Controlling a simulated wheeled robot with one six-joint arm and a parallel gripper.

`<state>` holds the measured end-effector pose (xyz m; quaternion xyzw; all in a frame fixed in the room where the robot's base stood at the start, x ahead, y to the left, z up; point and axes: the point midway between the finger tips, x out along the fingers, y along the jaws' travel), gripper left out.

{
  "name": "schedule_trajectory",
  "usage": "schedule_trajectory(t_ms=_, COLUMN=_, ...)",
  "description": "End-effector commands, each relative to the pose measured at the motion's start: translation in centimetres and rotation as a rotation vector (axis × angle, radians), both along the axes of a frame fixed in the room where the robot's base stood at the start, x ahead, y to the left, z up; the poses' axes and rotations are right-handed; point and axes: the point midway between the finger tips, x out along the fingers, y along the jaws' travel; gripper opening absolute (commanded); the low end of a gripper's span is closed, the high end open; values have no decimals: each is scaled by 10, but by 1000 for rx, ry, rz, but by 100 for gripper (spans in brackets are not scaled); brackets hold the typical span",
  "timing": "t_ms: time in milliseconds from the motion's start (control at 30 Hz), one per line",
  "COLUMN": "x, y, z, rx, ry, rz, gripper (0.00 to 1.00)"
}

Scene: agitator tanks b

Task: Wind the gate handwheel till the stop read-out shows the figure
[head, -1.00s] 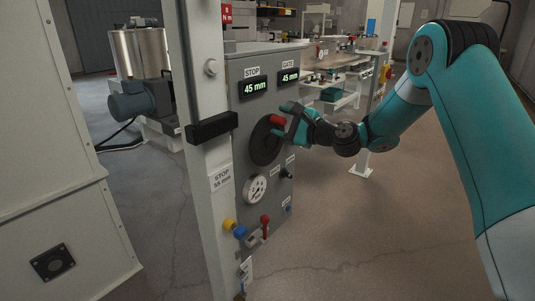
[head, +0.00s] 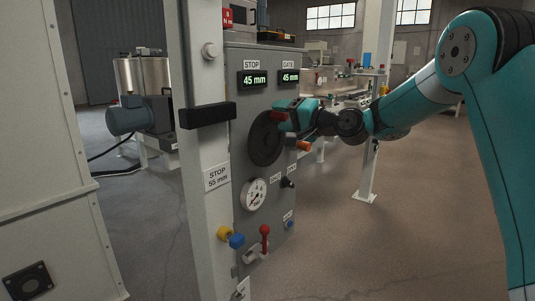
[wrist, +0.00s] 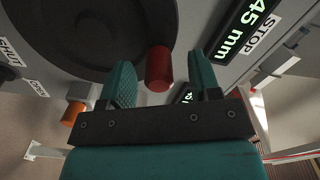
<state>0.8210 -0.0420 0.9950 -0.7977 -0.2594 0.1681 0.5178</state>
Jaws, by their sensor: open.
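The dark round handwheel (head: 265,140) is on the front of the grey panel (head: 243,112); it also fills the top left of the wrist view (wrist: 90,30). Its red knob (head: 279,116) sticks out at the upper right of the wheel. My gripper (head: 283,114) is at this knob. In the wrist view the red knob (wrist: 158,68) stands between the two open teal fingers, with space visible on both sides. The STOP read-out (head: 255,79) shows 45 mm and the GATE read-out (head: 289,76) shows 45 mm. A label (head: 216,177) on the post reads STOP 55 mm.
An orange knob (head: 304,145) sticks out just below my gripper. A gauge (head: 254,194), a red lever (head: 265,235) and yellow and blue knobs (head: 236,240) sit lower down. A white post (head: 204,140) with a black bar (head: 208,115) stands left of the panel.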

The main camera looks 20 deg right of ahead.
Motion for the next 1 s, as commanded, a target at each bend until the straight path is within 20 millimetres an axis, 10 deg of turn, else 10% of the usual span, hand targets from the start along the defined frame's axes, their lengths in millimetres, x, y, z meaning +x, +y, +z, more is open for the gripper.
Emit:
schedule_trajectory(t_ms=800, x=0, y=0, z=-1, rx=-113, ry=-82, rz=0, gripper=57)
schedule_trajectory(t_ms=1000, x=0, y=0, z=-1, rx=-112, ry=-82, rz=0, gripper=11)
